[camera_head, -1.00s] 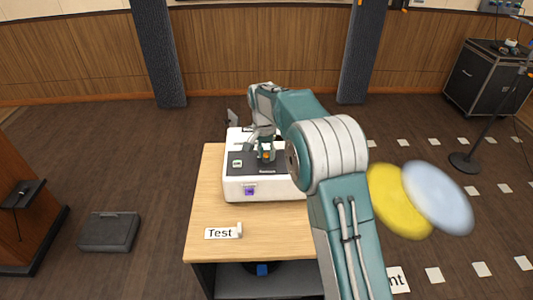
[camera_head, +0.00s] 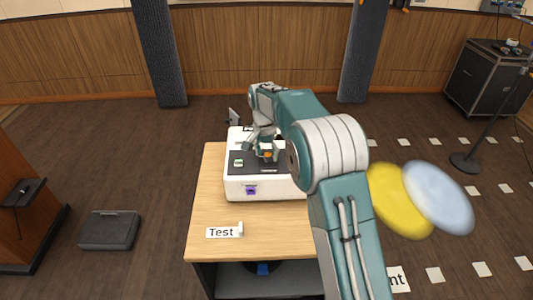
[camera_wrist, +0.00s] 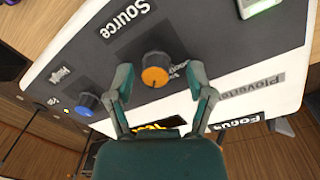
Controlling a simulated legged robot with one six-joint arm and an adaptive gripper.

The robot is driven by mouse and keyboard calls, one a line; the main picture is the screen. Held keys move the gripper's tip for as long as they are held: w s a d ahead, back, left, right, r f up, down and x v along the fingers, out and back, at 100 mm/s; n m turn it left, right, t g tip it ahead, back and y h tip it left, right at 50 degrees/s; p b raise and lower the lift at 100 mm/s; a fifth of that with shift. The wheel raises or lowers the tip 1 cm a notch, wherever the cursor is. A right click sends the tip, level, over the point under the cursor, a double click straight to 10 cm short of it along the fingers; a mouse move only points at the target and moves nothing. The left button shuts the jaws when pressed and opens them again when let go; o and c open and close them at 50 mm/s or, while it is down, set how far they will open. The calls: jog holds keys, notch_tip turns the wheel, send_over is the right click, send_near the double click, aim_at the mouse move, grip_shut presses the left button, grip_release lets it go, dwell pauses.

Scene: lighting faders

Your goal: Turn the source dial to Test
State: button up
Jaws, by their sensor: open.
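The source dial is an orange knob (camera_wrist: 155,70) on the dark panel, beside the printed word Source (camera_wrist: 124,18) in the wrist view. The small labels around it are partly hidden and too blurred to read. My gripper (camera_wrist: 160,74) is open, with one finger on each side of the orange knob. I cannot tell whether either finger touches it. In the head view the orange knob (camera_head: 267,154) shows under my gripper (camera_head: 260,147) on the white console (camera_head: 262,190).
A blue knob (camera_wrist: 87,104) sits left of the gripper in the wrist view. A Focus label (camera_wrist: 242,122) lies right of it. The console stands on a wooden table (camera_head: 275,240). My arm hides the console's right side.

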notch_tip(320, 180, up, 12)
jog(key=shift+w+a, duration=0.2)
jog(key=shift+a, duration=0.15)
jog(key=s+d+r+n+t, duration=0.2)
jog(key=s+d+r, duration=0.25)
jog(key=s, duration=0.45)
jog(key=s+d+r+n+t, duration=0.1)
jog(key=s+d+r, duration=0.3)
jog(key=s+r, duration=0.3)
jog(key=s+d+f+n+t, duration=0.1)
jog(key=s+f, duration=0.3)
jog(key=s, duration=0.6)
jog(key=s+d+f+n+t, duration=0.2)
jog(key=s+d+f, duration=0.2)
jog(key=s, duration=0.7)
jog(key=shift+s+f+y, duration=0.15)
jog(key=shift+s+y, duration=0.1)
jog(key=shift+y, duration=0.05)
